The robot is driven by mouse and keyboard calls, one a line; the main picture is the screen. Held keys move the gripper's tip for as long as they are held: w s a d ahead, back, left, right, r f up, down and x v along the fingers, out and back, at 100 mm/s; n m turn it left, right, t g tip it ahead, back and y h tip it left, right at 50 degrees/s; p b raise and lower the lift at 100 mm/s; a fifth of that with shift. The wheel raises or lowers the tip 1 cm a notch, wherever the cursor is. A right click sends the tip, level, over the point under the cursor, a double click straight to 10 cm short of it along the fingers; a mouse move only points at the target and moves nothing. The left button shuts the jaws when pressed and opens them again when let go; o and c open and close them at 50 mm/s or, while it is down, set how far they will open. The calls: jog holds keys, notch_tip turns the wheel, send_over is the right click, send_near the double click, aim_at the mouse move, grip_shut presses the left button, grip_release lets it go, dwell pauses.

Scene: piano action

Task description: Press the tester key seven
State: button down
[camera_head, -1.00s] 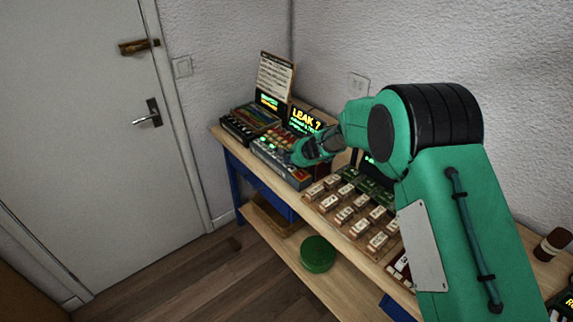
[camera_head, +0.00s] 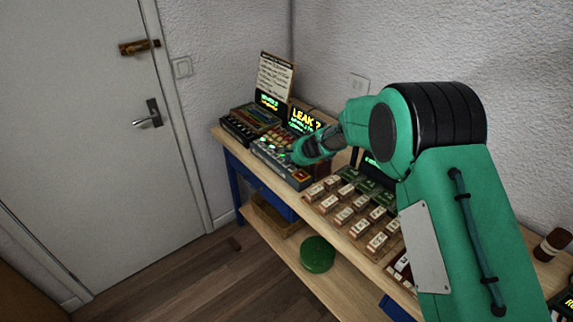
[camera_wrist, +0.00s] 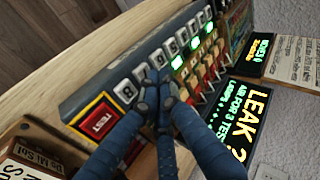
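The tester box (camera_head: 281,160) stands on the bench in the head view. In the wrist view a row of pale numbered keys (camera_wrist: 125,91) runs along it, with 8 nearest the red TEST button (camera_wrist: 97,119). Key seven is partly hidden behind my fingertips. My gripper (camera_wrist: 158,82) has its dark blue fingers drawn together, with nothing seen between them. The tips are over the row around key seven, just past 8; whether they touch a key I cannot tell. Several green lamps (camera_wrist: 177,62) glow beside the keys. My gripper also shows over the box (camera_head: 297,153).
A lit display (camera_head: 307,119) reads "LEAK ?". A smaller display (camera_head: 267,101) and a sheet on a stand (camera_head: 275,76) are behind the box. Rows of wooden blocks (camera_head: 345,215) lie to its right. A green round object (camera_head: 318,254) is on the lower shelf.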

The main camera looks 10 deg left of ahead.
aim_at(289, 165)
jog(key=shift+r+p, duration=1.6)
jog(key=shift+r, duration=1.35)
jog(key=shift+r, duration=0.1)
